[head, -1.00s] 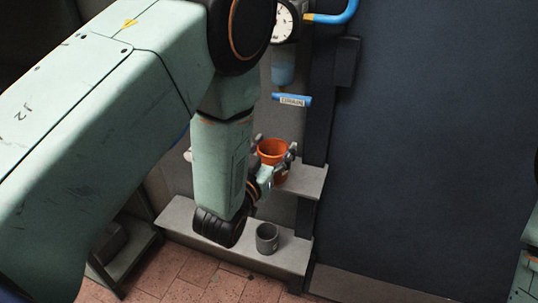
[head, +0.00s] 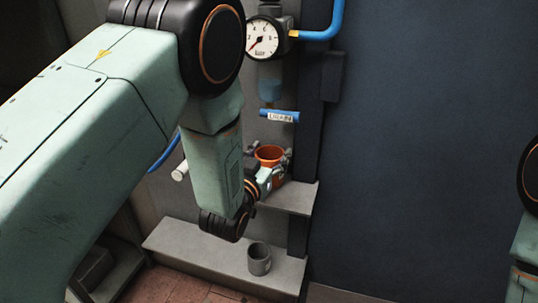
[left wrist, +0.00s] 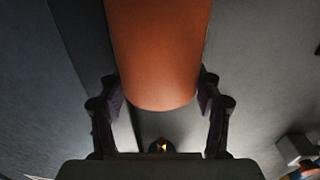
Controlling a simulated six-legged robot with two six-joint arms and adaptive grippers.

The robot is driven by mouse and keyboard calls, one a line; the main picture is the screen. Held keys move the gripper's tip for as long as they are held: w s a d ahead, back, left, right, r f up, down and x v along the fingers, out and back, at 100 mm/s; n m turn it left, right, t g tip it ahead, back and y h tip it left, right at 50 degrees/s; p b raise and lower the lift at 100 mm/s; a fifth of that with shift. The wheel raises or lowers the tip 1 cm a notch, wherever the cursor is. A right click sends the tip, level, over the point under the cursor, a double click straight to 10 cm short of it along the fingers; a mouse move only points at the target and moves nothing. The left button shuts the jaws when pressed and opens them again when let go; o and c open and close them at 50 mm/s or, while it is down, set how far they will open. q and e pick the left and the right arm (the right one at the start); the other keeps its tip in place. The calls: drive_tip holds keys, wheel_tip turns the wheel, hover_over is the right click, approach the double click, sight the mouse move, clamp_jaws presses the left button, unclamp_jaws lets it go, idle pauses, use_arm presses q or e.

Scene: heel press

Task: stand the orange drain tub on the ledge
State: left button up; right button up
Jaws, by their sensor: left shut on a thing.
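The orange tub (head: 268,152) is upright, open end up, in the head view. My left gripper (head: 270,164) is shut on it, with a finger at each side. In the left wrist view the tub (left wrist: 158,55) fills the middle between the two fingers. The grey ledge (head: 292,199) lies just below and right of the tub; my wrist covers part of the ledge's left side. I cannot tell whether the tub's base touches the ledge. My right gripper is out of view; only part of my right arm shows at the right edge.
A blue pipe labelled DRAIN (head: 279,116) is above the tub, below a clear bowl (head: 270,82) and a round gauge (head: 262,38). A grey cup (head: 259,260) stands on a lower shelf (head: 195,250). A dark panel (head: 430,150) fills the right side.

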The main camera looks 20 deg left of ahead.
use_arm(q)
drive_tip(key=shift+f, duration=0.35)
idle(0.6)
drive_tip(key=o, duration=1.1)
drive_tip(key=shift+o, duration=0.2)
drive_tip(key=shift+s, duration=0.1)
drive_tip(key=s+a, duration=0.1)
drive_tip(key=s, duration=1)
drive_tip(key=shift+s+a, duration=0.15)
drive_tip(key=shift+s, duration=0.25)
